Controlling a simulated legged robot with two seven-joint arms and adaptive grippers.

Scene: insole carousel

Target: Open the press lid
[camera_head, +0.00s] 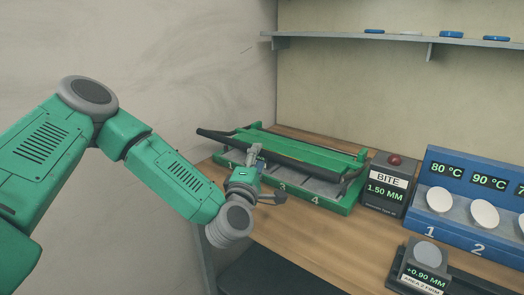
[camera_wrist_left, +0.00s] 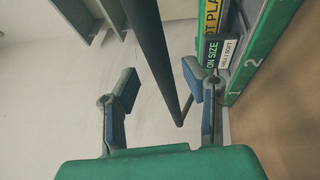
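The green press (camera_head: 345,207) sits on the wooden table, with numbered slots along its front edge. Its lid (camera_head: 310,150) of green bars lies low over the base, with a long black bar (camera_head: 215,135) along the near side. My left gripper (camera_head: 256,158) is at the front of the press, beside the black bar. In the left wrist view my left gripper (camera_wrist_left: 159,78) is open, its blue-padded fingers wide apart. The black bar (camera_wrist_left: 152,50) shows in the gap between them, with room on both sides. I cannot tell its depth relative to the fingertips. My right gripper is out of view.
A bite display box (camera_head: 386,185) with a red button stands right of the press. A blue temperature panel (camera_head: 435,165) is farther right, and a small grey display (camera_head: 427,262) stands in front. A wall shelf (camera_head: 400,41) is above. Bare tabletop (camera_head: 300,235) lies in front of the press.

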